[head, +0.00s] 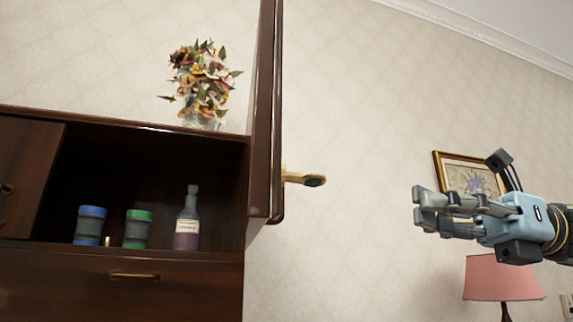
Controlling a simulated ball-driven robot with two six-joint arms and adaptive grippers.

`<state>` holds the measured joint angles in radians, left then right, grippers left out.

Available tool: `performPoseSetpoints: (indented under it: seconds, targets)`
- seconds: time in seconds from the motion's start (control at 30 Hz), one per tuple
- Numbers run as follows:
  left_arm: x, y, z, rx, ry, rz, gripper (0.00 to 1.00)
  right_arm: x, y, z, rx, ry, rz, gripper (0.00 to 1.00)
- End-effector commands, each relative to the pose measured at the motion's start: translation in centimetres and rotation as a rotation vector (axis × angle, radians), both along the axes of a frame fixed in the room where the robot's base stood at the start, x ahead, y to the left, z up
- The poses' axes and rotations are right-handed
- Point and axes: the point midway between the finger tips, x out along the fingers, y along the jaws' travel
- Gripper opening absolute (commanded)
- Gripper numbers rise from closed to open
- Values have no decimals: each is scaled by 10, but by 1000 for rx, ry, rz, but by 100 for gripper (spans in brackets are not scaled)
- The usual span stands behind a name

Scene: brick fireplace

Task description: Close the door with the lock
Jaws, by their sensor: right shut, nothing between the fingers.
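A dark brown cabinet door (264,110) stands open, seen nearly edge-on, at the right side of the dark wooden cabinet (246,285). A brass-coloured lock or handle piece (304,179) with a dark end sticks out to the right from the door. My right gripper (416,206) is at the right of the head view, shut and empty, pointing left. It is apart from the door and the lock, with a gap of wall showing between them. My left gripper is not in view.
The open compartment holds a blue-capped jar (90,225), a green-capped jar (137,229) and a labelled bottle (187,220). A flower vase (203,85) stands on top. A pink lamp (502,278) and a framed picture (468,175) are behind my right gripper.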

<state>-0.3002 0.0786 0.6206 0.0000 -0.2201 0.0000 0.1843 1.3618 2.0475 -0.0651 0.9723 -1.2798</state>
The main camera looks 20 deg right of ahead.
Motion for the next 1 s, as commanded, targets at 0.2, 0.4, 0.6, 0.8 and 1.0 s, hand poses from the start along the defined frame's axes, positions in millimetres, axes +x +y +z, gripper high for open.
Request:
performPoseSetpoints:
  seconds: [0.2,0.4,0.6,0.8,1.0]
  targets:
    - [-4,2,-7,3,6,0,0,-23,15,21,-178,-90,17,0]
    - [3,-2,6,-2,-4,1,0,-24,19,29,-181,-105,17,0]
    - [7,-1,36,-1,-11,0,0,-23,34,33,-176,-104,19,0]
    - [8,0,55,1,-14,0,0,-21,53,30,-174,-105,18,0]
    - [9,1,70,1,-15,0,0,-19,75,29,-173,-104,17,0]
